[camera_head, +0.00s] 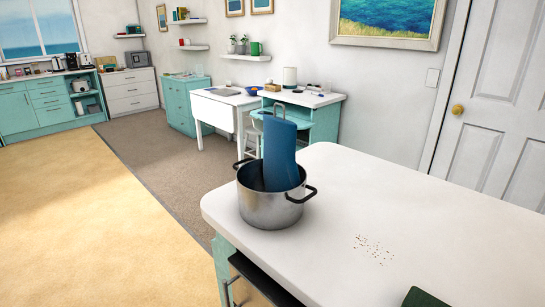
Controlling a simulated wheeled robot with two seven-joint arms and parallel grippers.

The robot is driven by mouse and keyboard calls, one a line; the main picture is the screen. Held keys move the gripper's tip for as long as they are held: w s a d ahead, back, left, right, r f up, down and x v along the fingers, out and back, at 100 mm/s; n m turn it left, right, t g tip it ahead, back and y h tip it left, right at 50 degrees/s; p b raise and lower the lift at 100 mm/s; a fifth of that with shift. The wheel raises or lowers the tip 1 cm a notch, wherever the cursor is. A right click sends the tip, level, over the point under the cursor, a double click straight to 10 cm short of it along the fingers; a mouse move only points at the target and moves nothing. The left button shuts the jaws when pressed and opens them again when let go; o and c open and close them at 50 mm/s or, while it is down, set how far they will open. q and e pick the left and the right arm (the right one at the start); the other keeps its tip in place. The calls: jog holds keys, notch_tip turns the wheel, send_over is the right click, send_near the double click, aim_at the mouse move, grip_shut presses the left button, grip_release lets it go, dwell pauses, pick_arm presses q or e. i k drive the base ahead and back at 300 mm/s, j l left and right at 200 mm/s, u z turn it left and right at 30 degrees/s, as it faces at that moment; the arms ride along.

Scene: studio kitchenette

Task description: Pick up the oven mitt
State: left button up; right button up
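A blue oven mitt (281,152) stands nearly upright in a steel pot (272,208) with dark side handles. Its lower end is hidden inside the pot, and a thin loop shows at its top. The pot sits near the left corner of the white counter (400,215). Neither of my grippers is in view.
Crumbs (374,249) lie on the counter right of the pot. A dark green item (424,298) is cut off at the bottom edge. The counter behind and right of the pot is clear. Open floor (90,220) lies to the left.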

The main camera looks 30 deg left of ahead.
aim_at(280, 173)
jog(key=i+j+z, duration=0.1)
jog(key=j+z, duration=0.2)
jog(key=j, duration=0.45)
jog(key=j+z, duration=0.25)
jog(key=j, duration=0.45)
jog(key=j+z, duration=0.3)
jog(key=j, duration=0.45)
jog(key=k+j+z, duration=0.3)
jog(key=j, duration=0.4)
jog(key=i, duration=0.1)
